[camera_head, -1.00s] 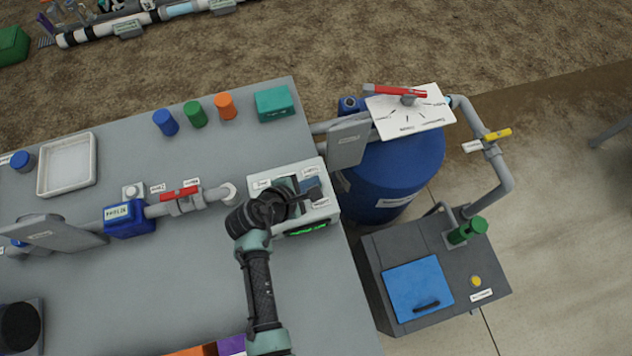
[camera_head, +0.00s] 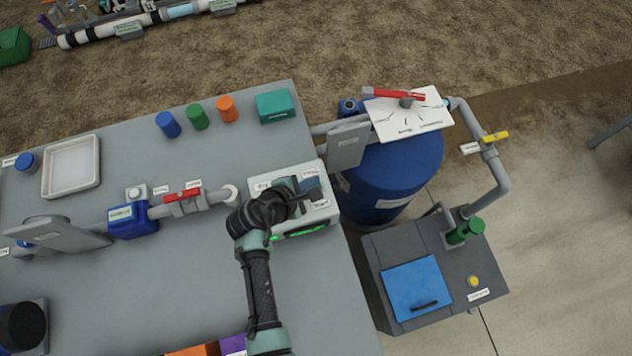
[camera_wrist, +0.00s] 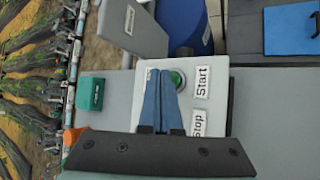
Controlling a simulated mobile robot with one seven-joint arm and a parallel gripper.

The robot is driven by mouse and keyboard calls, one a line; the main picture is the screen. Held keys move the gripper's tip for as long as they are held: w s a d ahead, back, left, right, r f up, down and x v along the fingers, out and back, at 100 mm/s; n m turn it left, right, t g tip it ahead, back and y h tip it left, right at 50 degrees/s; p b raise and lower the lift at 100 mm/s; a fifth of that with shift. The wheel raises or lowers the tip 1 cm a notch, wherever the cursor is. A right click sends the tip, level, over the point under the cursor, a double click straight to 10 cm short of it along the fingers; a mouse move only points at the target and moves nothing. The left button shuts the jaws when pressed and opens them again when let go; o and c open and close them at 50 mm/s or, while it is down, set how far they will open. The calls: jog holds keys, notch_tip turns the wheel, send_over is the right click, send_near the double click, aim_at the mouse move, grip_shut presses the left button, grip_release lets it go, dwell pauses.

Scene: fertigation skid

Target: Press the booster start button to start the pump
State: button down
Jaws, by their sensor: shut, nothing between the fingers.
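A pale control box (camera_head: 297,220) stands at the right end of the grey bench, with a green display on its front. In the wrist view, the box (camera_wrist: 215,140) carries a green button (camera_wrist: 180,79) in a ring beside a "Start" label (camera_wrist: 202,82). A "Stop" label (camera_wrist: 198,123) sits nearer, and the button for it is hidden. My gripper (camera_head: 309,185) is shut and empty over the box. In the wrist view, its blue fingertips (camera_wrist: 158,72) overlap the left part of the green button. I cannot tell whether they touch it.
A red-handled valve (camera_head: 182,194) and grey pipe lie left of the box. A teal box (camera_head: 276,105) and several coloured caps stand behind it. A blue tank (camera_head: 400,175) and grey cabinet (camera_head: 370,260) stand off the bench's right edge.

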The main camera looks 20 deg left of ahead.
notch_tip(320, 180, up, 5)
jog(key=p, duration=0.5)
jog(key=shift+r, duration=0.1)
dwell(0.4)
dwell(0.6)
